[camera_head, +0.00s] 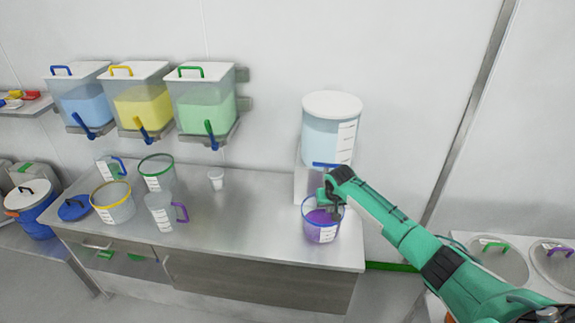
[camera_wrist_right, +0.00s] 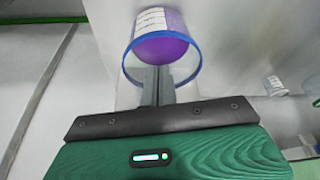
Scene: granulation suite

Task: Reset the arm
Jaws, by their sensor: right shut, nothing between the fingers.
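My right arm comes in from the right, and its gripper (camera_head: 335,210) is at the blue-rimmed container (camera_head: 320,226) with purple contents. In the right wrist view the two fingers (camera_wrist_right: 158,86) are together with nothing between them. Their tips overlap the near blue rim of the container (camera_wrist_right: 165,48); I cannot tell whether they touch it. The container stands upright on the steel table (camera_head: 250,235), in front of a white-lidded dispenser tank (camera_head: 331,125) with pale blue liquid. My left gripper is not in view.
Wall bins with blue (camera_head: 85,105), yellow (camera_head: 143,106) and green (camera_head: 204,106) contents hang behind. The table's front middle is clear.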

